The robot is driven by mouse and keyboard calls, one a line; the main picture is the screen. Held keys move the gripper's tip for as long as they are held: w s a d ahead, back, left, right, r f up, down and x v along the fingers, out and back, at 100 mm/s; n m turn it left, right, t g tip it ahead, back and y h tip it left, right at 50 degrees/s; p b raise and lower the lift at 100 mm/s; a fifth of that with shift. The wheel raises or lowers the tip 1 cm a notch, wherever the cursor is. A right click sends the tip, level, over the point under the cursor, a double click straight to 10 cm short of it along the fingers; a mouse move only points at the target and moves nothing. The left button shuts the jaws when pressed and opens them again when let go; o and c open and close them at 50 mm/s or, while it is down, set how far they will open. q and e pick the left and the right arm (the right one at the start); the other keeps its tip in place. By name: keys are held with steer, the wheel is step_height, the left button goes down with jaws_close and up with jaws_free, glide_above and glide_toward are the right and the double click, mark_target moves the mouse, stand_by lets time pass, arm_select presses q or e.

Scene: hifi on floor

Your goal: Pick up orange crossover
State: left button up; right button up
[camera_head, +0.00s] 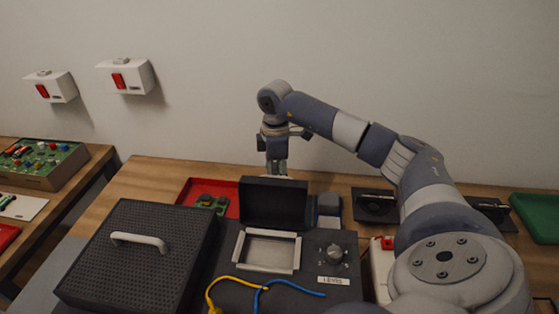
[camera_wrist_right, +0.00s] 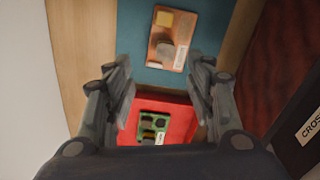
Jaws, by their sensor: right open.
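The orange crossover (camera_wrist_right: 172,41) is an orange board with a yellow block, a round grey part and a pale label. It lies on a blue surface (camera_wrist_right: 205,25) at the top of the right wrist view. In the head view I cannot make it out. My right gripper (camera_wrist_right: 162,82) is open and empty, its fingers spread wide. The orange crossover lies ahead of the fingertips, not between them. In the head view this gripper (camera_head: 277,168) points down behind the raised black lid. My left gripper is not in view.
A red tray (camera_wrist_right: 180,107) with a green board (camera_wrist_right: 154,127) is beside the blue surface. A raised black lid (camera_head: 273,203) stands in front of the gripper. A black perforated box (camera_head: 130,275) with a white handle is at left. The wall is behind.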

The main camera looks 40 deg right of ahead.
step_height(320, 180, down, 4)
steer(key=shift+r, duration=0.1)
steer(key=f, duration=0.1)
steer(key=f+p, duration=0.1)
steer(key=f, duration=0.2)
steer(key=shift+s+a+f, duration=0.25)
steer(key=shift+a+f, duration=0.05)
steer(key=shift+a, duration=0.1)
steer(key=shift+f, duration=0.5)
steer(key=shift+c, duration=0.2)
steer(key=shift+r, duration=0.1)
jaws_close()
